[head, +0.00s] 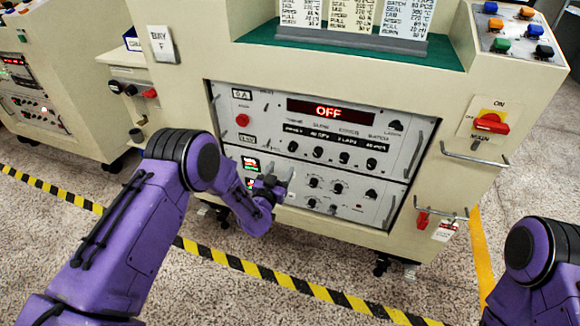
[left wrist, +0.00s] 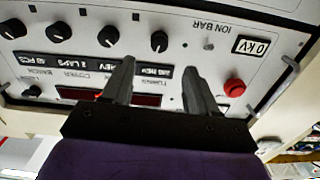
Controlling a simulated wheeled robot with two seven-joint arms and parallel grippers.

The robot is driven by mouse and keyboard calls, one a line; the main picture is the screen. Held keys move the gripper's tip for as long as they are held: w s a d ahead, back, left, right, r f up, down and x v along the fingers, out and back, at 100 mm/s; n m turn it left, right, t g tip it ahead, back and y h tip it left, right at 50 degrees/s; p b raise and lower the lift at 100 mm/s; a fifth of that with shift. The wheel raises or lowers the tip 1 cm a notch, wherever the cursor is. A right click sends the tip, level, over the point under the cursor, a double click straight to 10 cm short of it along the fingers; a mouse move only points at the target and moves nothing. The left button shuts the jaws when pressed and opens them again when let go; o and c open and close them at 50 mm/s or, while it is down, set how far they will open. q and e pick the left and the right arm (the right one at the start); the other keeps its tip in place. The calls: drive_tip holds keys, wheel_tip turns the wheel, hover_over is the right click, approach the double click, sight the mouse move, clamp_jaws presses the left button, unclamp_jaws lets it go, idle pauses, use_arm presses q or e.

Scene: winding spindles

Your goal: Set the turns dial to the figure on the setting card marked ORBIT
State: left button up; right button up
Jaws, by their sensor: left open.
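The grey control panel (head: 270,115) has a row of black knobs under a small readout strip. The leftmost knob (head: 293,146) seems to be the turns dial; it also shows in the left wrist view (left wrist: 159,40), upside down. The strip's lettering is too small to read surely. My right gripper is out of view.
A red display (head: 328,110) reads OFF. A red button (head: 242,120) sits left of the knobs, and more knobs (head: 314,182) sit on the lower panel. A red main switch (head: 491,122) and metal handles (head: 475,153) stick out at the right.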

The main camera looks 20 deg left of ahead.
sight(291, 150)
use_arm(q)
drive_tip(key=w+b, duration=0.1)
drive_tip(key=w, duration=0.4)
drive_tip(key=w+b, duration=0.1)
drive_tip(key=w, duration=0.4)
drive_tip(key=shift+w+d+r, duration=0.15)
drive_tip(key=shift+w+r, duration=0.05)
drive_tip(key=c, duration=1)
